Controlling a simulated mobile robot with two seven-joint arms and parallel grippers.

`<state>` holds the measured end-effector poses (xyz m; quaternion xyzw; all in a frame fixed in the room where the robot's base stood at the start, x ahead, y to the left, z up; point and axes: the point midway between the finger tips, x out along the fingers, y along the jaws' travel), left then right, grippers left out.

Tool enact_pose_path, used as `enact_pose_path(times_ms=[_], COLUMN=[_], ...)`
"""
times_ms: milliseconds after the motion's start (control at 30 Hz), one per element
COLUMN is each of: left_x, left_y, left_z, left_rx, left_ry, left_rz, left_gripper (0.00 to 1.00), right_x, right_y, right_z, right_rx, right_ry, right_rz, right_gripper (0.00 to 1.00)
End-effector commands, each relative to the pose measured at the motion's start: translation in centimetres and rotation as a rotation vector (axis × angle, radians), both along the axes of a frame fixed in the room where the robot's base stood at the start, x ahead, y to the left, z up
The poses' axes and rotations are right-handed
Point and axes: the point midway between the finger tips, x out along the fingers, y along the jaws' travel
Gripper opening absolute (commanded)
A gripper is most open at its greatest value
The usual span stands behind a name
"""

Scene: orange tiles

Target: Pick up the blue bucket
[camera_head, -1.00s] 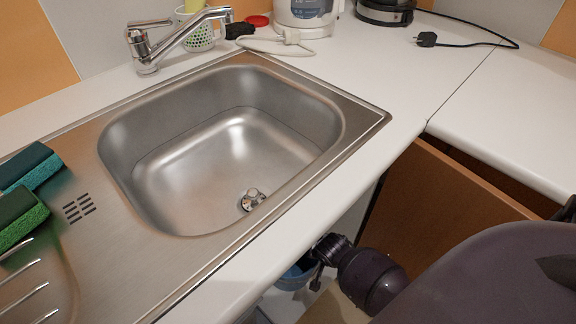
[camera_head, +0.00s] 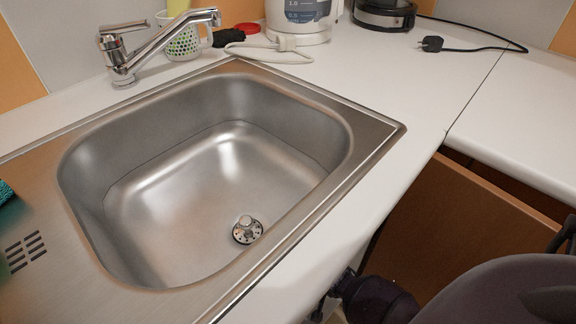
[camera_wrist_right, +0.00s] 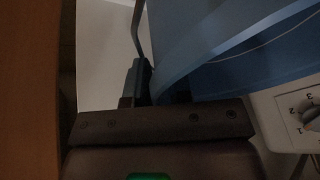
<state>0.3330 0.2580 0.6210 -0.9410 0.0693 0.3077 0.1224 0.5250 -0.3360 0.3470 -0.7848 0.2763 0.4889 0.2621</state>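The blue bucket (camera_wrist_right: 220,65) fills the upper right of the right wrist view, with its lighter blue rim running diagonally towards my right gripper (camera_wrist_right: 148,85). The dark fingers are right at the rim's near end. A thin grey bar stands just beyond them. The view is dark, and I cannot tell whether the fingers are closed on the rim or only beside it. In the head view my right gripper (camera_head: 328,300) is partly hidden at the counter's front edge, and the bucket does not show there. My left gripper is not in view.
A steel sink (camera_head: 215,190) is set in the white counter (camera_head: 400,85). A white panel with a dial (camera_wrist_right: 300,115) is close to the bucket. A tap (camera_head: 140,55) and kettle (camera_head: 300,20) are at the back.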

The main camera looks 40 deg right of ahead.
Motion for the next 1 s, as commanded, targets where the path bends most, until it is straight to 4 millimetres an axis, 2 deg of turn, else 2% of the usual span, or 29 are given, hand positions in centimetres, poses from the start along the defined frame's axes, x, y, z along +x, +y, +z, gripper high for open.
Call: enact_pose_path(times_ms=[33,100,133,1000], left_x=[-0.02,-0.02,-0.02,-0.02], left_y=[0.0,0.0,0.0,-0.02], left_z=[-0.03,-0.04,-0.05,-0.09], left_rx=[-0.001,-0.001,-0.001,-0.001], left_ry=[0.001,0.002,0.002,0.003], left_rz=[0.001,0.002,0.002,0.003], left_gripper=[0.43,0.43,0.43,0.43], right_x=[-0.02,-0.03,-0.04,0.05], right_y=[-0.01,-0.01,0.0,0.04], right_z=[-0.02,-0.02,-0.02,0.04], right_rx=[0.0,0.0,0.001,0.002], right_ry=[0.0,0.0,0.001,-0.002], right_rz=[0.0,0.0,0.0,0.0], right_gripper=[0.12,0.01,0.0,0.0])
